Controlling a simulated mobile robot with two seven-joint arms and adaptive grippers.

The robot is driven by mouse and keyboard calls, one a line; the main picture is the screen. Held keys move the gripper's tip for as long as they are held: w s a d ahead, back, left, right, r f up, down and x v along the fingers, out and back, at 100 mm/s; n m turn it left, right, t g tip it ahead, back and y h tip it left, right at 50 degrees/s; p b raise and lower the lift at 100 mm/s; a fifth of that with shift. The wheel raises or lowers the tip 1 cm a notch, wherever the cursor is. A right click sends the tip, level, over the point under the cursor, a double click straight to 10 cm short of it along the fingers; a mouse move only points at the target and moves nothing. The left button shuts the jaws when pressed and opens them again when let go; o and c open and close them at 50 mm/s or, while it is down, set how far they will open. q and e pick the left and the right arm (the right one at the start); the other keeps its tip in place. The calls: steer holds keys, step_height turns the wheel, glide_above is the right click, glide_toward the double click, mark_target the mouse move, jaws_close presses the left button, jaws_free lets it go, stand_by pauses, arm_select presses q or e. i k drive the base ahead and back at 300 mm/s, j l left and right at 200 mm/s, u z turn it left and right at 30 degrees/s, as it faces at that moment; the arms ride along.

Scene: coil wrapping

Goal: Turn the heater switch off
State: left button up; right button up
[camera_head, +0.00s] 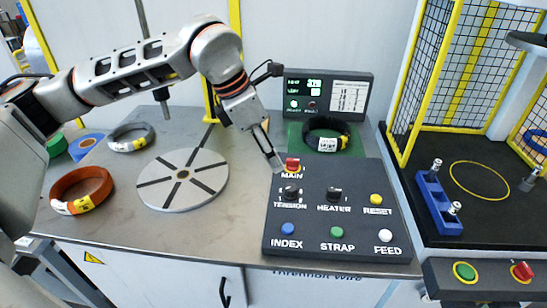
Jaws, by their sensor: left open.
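The heater switch (334,193) is a black knob above the HEATER label on the dark control panel (318,258). It sits between the black TENSION knob (291,191) and the yellow RESET button (376,199). My left gripper (277,164) points down at the panel's upper left corner, beside the red MAIN switch (292,164). It is up and left of the heater switch, apart from it, and holds nothing that I can see. Its fingers are seen nearly edge-on. My right gripper is not in view.
A display box (328,93) and a dark coil on a green pad (355,138) stand behind the panel. A round slotted plate (182,179) and an orange coil (82,190) lie left. A yellow-framed mesh cage (468,62) stands right. The INDEX, STRAP and FEED buttons line the panel's front.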

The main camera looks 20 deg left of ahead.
mark_target(333, 196)
steer(key=k, duration=1)
